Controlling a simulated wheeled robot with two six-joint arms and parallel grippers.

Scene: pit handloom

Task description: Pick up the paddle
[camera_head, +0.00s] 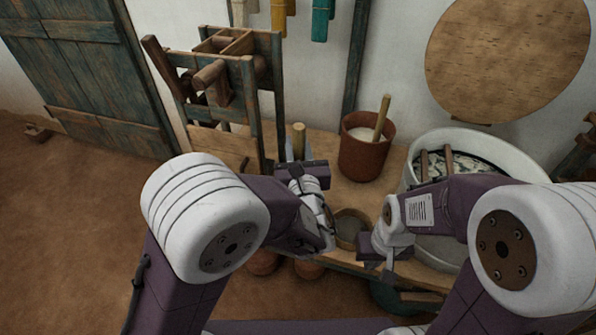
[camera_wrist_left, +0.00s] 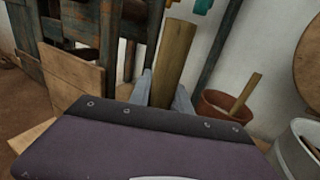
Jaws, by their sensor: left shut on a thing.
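The paddle shows as an upright wooden handle (camera_wrist_left: 174,55) in the left wrist view. In the head view its light wooden top (camera_head: 299,136) stands above my left gripper (camera_head: 297,152). My left gripper's grey fingers are shut on it, one on each side. The lower part of the paddle is hidden behind the gripper body. My right gripper (camera_head: 383,272) is lower, at the table's front edge near the white tub, pointing down. Its fingers are too small and covered to tell their opening.
A brown pot (camera_head: 362,160) with white contents and a wooden stick stands right of the paddle on the wooden table (camera_head: 345,194). A small bowl (camera_head: 350,231) sits near the front edge. A large white tub (camera_head: 468,142) is at right, a wooden frame (camera_head: 274,95) at left.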

